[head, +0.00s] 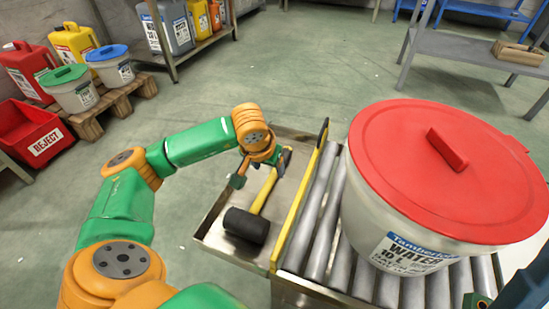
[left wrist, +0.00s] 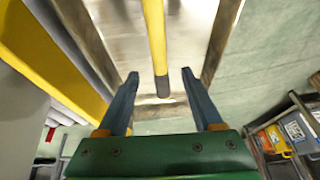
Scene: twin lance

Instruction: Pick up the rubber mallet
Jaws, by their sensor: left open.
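The rubber mallet lies in a shallow metal tray (head: 212,232). Its black head (head: 246,225) is at the tray's near end and its yellow handle (head: 263,192) runs away from me. My left gripper (head: 261,171) is open over the far part of the handle, its fingers to either side in the picture. In the left wrist view, the yellow handle (left wrist: 155,35) with its dark end (left wrist: 162,84) shows between the spread fingertips (left wrist: 160,75). I cannot tell the height gap. The mallet head is outside the wrist view. My right gripper cannot be made out.
A yellow rail (head: 299,198) separates the tray from a roller conveyor (head: 322,215). A large white bucket (head: 375,225) with a red lid (head: 440,165) stands on the rollers. A red reject bin (head: 30,135) and a pallet of containers (head: 125,92) are at left. Open floor lies beyond the tray.

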